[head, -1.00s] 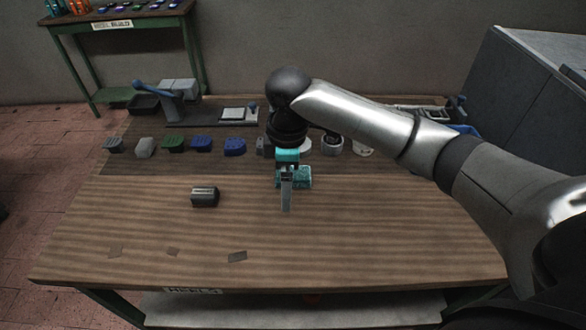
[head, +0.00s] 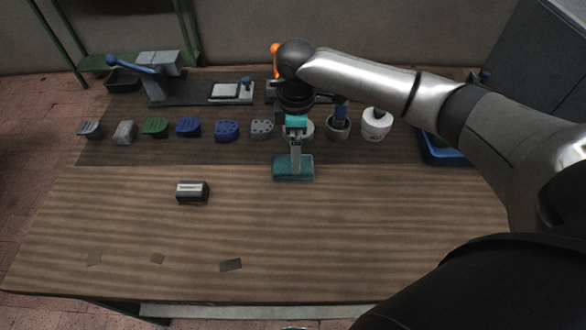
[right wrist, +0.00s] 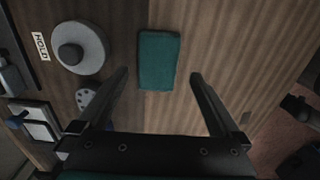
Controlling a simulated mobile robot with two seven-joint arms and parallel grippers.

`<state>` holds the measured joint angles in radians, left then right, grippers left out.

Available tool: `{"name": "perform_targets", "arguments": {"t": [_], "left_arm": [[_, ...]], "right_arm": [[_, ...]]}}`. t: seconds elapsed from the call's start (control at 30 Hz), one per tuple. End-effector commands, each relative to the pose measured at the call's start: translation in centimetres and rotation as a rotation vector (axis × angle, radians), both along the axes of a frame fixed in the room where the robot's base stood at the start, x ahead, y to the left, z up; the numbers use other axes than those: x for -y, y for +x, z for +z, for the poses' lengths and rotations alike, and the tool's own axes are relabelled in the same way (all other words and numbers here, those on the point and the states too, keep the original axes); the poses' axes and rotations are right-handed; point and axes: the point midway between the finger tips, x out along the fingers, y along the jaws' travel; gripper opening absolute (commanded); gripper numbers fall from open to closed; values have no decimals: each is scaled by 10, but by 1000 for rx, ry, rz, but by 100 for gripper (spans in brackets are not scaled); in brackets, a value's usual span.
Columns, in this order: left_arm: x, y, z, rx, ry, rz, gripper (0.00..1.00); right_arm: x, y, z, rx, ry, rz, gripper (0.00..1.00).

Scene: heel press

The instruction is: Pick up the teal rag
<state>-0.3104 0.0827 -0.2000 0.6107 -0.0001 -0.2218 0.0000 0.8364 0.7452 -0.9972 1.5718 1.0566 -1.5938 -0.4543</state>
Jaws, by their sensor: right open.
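The teal rag (head: 283,171) lies folded flat on the wooden bench, near the edge of its darker rear strip. It also shows in the right wrist view (right wrist: 159,50), ahead of the fingers. My right gripper (head: 295,168) points down over the rag in the head view and partly hides it. In the right wrist view its two fingers (right wrist: 159,74) are spread wide, with the rag's near end between their tips and nothing gripped. The height of the tips above the rag is hard to tell. My left gripper is not in view.
A row of several coloured heel blocks (head: 188,127) stands behind the rag. A dark block (head: 192,191) lies to its left. A white container (head: 376,123) and a blue tray (head: 440,153) stand at the right. The front of the bench is mostly clear.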

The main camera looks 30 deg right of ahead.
Motion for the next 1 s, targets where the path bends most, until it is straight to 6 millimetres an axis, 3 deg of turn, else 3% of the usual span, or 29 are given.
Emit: {"name": "perform_targets", "arguments": {"t": [0.27,0.57,0.8,1.0], "left_arm": [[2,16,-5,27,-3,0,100],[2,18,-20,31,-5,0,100],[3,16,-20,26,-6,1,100],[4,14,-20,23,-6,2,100]], "right_arm": [[-1,1,-17,1,0,0,100],[-4,4,-59,0,-1,2,100],[-4,5,-61,3,-1,2,100],[-4,4,-61,2,-1,1,80]]}}
